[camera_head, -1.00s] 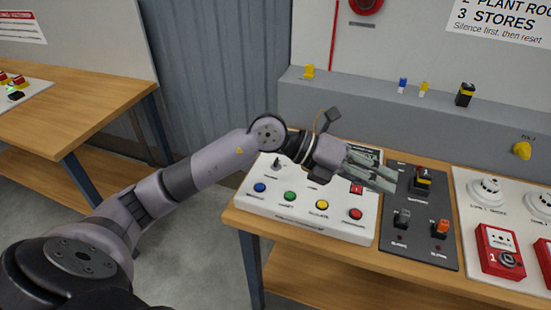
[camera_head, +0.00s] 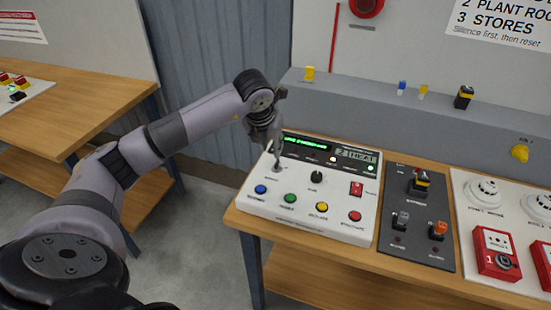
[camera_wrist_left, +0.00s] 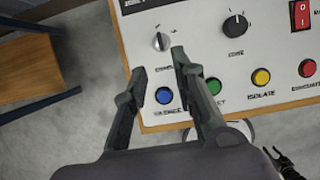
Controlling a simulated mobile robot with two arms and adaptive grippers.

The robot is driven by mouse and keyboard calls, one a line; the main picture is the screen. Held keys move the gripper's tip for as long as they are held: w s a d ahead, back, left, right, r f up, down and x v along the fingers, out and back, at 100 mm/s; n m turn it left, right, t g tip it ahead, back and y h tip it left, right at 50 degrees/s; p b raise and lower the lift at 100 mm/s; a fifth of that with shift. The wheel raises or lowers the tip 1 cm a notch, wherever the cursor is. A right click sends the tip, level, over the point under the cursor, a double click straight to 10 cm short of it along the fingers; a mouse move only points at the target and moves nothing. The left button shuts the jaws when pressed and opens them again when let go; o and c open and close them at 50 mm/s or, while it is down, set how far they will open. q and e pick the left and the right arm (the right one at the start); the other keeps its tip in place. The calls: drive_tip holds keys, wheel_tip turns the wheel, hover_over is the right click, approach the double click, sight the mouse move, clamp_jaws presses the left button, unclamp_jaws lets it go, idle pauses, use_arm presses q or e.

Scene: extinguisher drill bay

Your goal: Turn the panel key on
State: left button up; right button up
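The white control panel (camera_head: 300,222) lies on the wooden bench. Its silver key switch (camera_head: 277,168) is at the panel's upper left, and it also shows in the left wrist view (camera_wrist_left: 160,41), with small marks above it. My left gripper (camera_head: 274,148) points down over the key switch in the head view, partly covering that corner. In the left wrist view the left gripper (camera_wrist_left: 158,64) has its two fingers apart with nothing between them, and the key switch lies just beyond the fingertips. A dark shape at that view's lower right may be my right gripper; its fingers are unclear.
The panel also has a black knob (camera_head: 316,177), a red switch (camera_head: 356,188), a lit green display (camera_head: 307,145) and several coloured buttons. A dark switch plate (camera_head: 417,225) and red call points (camera_head: 495,253) stand to the right. A grey ledge (camera_head: 350,100) runs behind.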

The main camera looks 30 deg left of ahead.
sight(276, 163)
use_arm(q)
drive_tip(key=p+x, duration=0.2)
drive_tip(key=x, duration=0.8)
clamp_jaws()
